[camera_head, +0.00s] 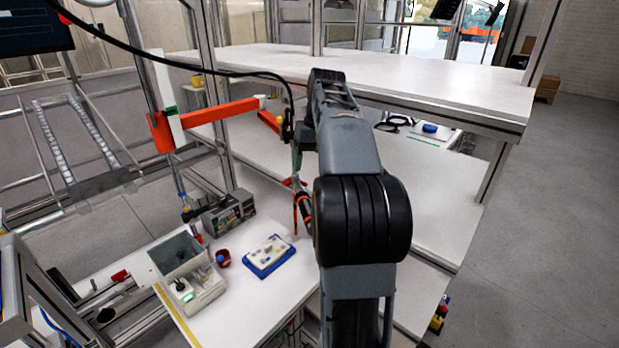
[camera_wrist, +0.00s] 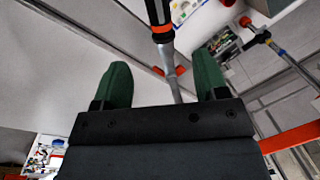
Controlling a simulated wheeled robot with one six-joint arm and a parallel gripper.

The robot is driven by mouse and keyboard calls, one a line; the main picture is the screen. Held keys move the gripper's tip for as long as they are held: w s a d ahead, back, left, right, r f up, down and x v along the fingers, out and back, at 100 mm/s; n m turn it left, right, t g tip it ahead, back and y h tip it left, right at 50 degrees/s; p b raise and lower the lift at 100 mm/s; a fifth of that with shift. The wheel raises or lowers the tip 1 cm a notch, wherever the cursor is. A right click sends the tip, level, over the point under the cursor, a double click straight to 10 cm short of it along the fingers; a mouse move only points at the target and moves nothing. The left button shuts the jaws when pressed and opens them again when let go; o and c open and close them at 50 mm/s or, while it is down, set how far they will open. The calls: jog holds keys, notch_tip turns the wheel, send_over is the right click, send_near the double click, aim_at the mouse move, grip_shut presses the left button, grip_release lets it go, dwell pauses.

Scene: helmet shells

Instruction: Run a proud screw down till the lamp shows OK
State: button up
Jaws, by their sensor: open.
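The screwdriver hangs from the orange jointed arm (camera_head: 222,111). Its dark body with an orange ring (camera_head: 304,203) shows left of my arm in the head view. In the wrist view its black and orange body (camera_wrist: 156,14) is at the top, with a silver shaft running down between my green fingers. My gripper (camera_wrist: 161,75) is open, with visible room on both sides of the shaft. The blue fixture with a pale top (camera_head: 268,257) lies on the white bench. Small parts on it are too small to tell as proud screws. A small device with a green light (camera_head: 187,291) stands left of it.
A white upper shelf (camera_head: 430,88) and metal posts surround my arm. A black cable runs overhead. The bench right of the fixture looks clear.

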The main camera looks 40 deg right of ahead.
aim_at(305, 213)
jog(key=f, duration=0.4)
jog(key=a+f, duration=0.1)
jog(key=f, duration=0.3)
jog(key=w+a+f, duration=0.1)
jog(key=f, duration=0.4)
jog(key=shift+b, duration=0.35)
jog(key=shift+d, duration=0.1)
grip_shut()
jog(key=shift+s+a+b, duration=1.05)
jog(key=shift+s+a, duration=0.5)
jog(key=shift+s, duration=0.3)
jog(key=shift+s+a+b, duration=0.3)
jog(key=shift+s+a, duration=0.5)
jog(key=shift+s, duration=0.15)
jog(key=n+p, duration=0.1)
jog(key=n, duration=0.3)
jog(key=shift+g, duration=0.3)
